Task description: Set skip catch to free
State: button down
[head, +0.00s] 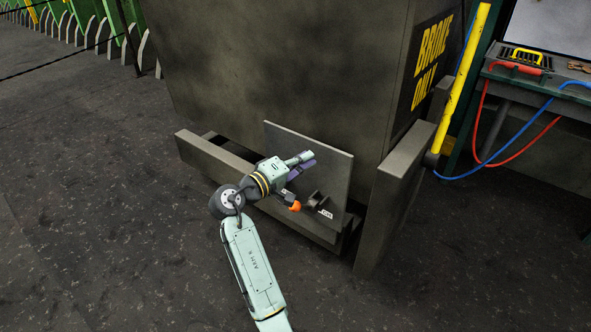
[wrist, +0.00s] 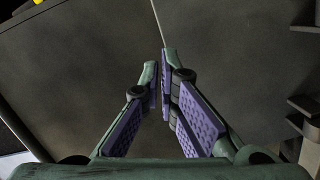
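The catch shows in the head view on the low front of the skip (head: 275,65). It has an orange knob (head: 295,206) at its left and a dark bracket (head: 313,201) with a small white label at its right. A flat grey plate (head: 335,165) stands upright behind it. My gripper (head: 307,157) is in front of this plate, above the knob and apart from it. In the wrist view my gripper (wrist: 160,75) has its purple-padded fingers drawn together at the tips, with nothing seen held. The label's text is too small to read.
A yellow-black "BROKE ONLY" sign (head: 425,65) is on the skip's right side. A yellow upright bar (head: 465,75) stands right of it. Red and blue hoses (head: 485,135) hang from a bench at the right. The dark floor (head: 120,220) at left is clear.

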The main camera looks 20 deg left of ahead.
notch_tip(320, 180, up, 4)
jog(key=s+a+m+y+p, duration=0.2)
jog(key=m+y+p, duration=0.2)
jog(key=y+p, duration=0.15)
jog(key=s+f+m+g+p, duration=0.2)
jog(key=s+f+m+p, duration=0.35)
jog(key=s+p, duration=0.3)
send_over(296, 202)
jog(key=w, duration=0.3)
notch_tip(296, 202, down, 3)
jog(key=shift+s+a+f+m+h+p, duration=0.1)
jog(key=shift+s+f+m+h+p, duration=0.25)
jog(key=shift+s+f+p, duration=0.6)
jog(key=shift+s+f, duration=0.5)
jog(key=shift+f, duration=0.3)
jog(key=s+f+b, duration=0.1)
jog(key=b, duration=0.1)
jog(key=f+b, duration=0.1)
jog(key=shift+s+a+f+b, duration=0.1)
jog(key=shift+s+a+b, duration=0.25)
jog(key=shift+s+b, duration=0.05)
jog(key=shift+s, duration=0.2)
